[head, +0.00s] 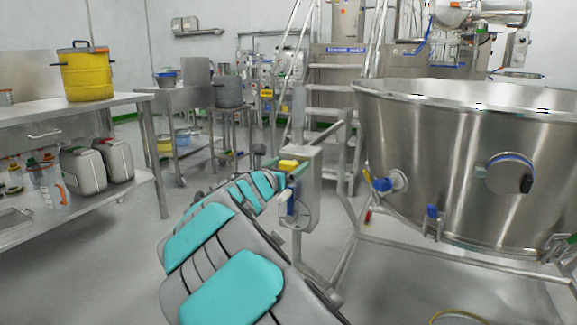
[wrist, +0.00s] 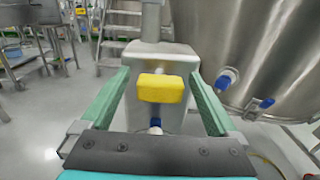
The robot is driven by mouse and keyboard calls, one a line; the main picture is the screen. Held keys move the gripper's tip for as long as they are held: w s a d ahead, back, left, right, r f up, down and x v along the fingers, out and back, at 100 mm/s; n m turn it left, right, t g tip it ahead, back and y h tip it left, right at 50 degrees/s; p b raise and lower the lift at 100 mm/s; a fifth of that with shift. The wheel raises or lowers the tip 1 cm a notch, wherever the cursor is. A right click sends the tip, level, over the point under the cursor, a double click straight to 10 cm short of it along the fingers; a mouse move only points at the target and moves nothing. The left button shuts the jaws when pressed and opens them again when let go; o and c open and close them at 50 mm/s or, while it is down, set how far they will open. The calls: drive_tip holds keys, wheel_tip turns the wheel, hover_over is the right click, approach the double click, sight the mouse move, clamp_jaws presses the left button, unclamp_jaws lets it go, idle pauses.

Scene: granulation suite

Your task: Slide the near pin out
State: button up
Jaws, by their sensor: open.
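A yellow block-shaped grip (head: 288,165) sits at the top of a grey box on a post (head: 300,185), just left of the big steel vessel. In the wrist view the yellow grip (wrist: 162,88) lies between the two green fingers of my gripper (wrist: 159,74), with a visible gap on each side. A short pale rod shows behind it and a blue knob (wrist: 155,126) below it. I cannot tell for sure which part is the near pin. My gripper (head: 285,173) is open at the box, partly hidden by my arm in the head view.
The steel vessel (head: 450,150) with blue-capped fittings (head: 383,184) stands close on the right, with a tubular frame below. Steps (head: 335,120) rise behind the box. A bench (head: 40,118) with a yellow drum (head: 83,74) is at left.

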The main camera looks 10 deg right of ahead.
clamp_jaws()
idle(0.8)
